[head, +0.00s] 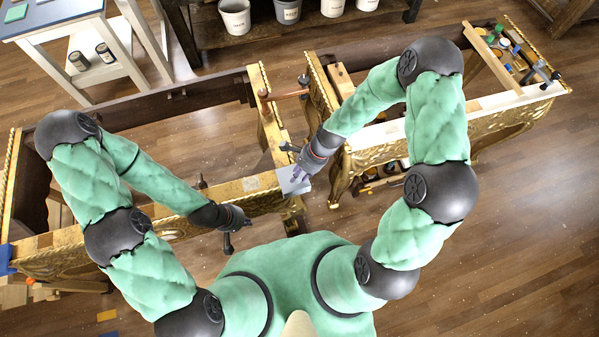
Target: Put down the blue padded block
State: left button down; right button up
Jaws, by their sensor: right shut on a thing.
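A pale blue-grey block (293,184), seen small and from above, is at the tips of my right gripper (299,173). My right gripper is shut on it, over the front right corner of the left gilt frame. Whether the block touches the frame underneath cannot be told. My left gripper (236,224) is over the front rail of the same frame, left of the block and apart from it. Its fingers are small and dark, and their opening is unclear.
The left gilt frame (262,110) and the right gilt console part (440,135) stand close together, with a copper-coloured bar (290,94) between them. Tools lie in the right part's far end. A white side table (105,70) stands at upper left. Wooden floor is open at right.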

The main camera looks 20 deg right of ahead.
jog(key=o, duration=1.2)
jog(key=v, duration=1.2)
